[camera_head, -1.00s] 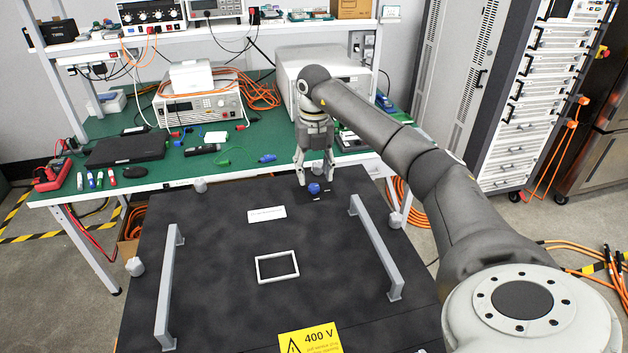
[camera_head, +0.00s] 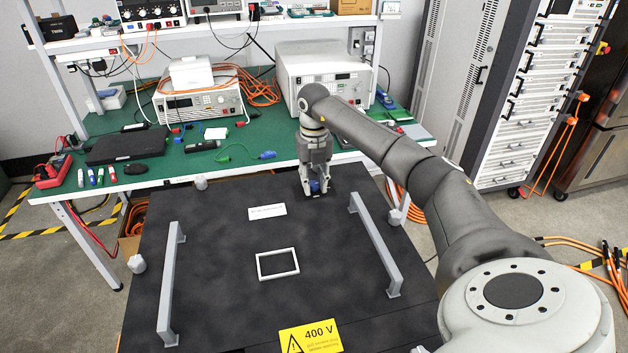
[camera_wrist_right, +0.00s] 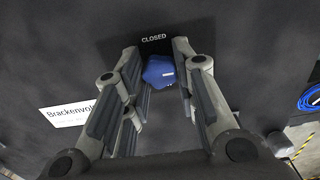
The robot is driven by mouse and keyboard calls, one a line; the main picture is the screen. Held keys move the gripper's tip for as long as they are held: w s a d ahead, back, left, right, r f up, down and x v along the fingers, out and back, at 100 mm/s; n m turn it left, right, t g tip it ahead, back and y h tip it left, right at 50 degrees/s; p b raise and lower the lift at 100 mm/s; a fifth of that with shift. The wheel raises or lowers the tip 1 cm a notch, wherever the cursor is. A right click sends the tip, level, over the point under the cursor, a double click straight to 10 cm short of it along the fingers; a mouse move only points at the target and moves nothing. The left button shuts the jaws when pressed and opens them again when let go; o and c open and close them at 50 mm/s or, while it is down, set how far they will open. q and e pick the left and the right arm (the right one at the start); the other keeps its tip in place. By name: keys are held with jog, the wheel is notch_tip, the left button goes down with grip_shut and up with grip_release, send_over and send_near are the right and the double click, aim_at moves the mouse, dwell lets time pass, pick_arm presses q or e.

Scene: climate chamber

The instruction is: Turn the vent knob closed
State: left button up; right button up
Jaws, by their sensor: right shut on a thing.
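The vent knob (camera_wrist_right: 160,71) is blue and sits between the two fingers of my right gripper (camera_wrist_right: 161,85) in the right wrist view. The word CLOSED shows on a dark plate (camera_wrist_right: 153,39) just beyond the knob. A small white mark is on the knob's right side. In the head view the right gripper (camera_head: 315,187) is lowered around the blue knob (camera_head: 315,186), near the far right part of the black lid (camera_head: 215,265). The fingers hide most of the knob there. The right gripper is shut on the knob. My left gripper is not in view.
Two grey handle bars (camera_head: 170,285) (camera_head: 375,245) stand up from the lid. A white label (camera_head: 267,211), a white frame (camera_head: 278,264) and a yellow 400 V sign (camera_head: 310,338) lie on it. A green workbench (camera_head: 225,153) with instruments stands behind.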

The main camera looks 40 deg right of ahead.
jog(key=shift+n, duration=0.3)
jog(key=shift+c, duration=0.4)
jog(key=n, duration=0.8)
jog(key=shift+n, duration=0.4)
jog(key=n, duration=0.4)
jog(key=shift+n, duration=2.2)
jog(key=o, duration=1.1)
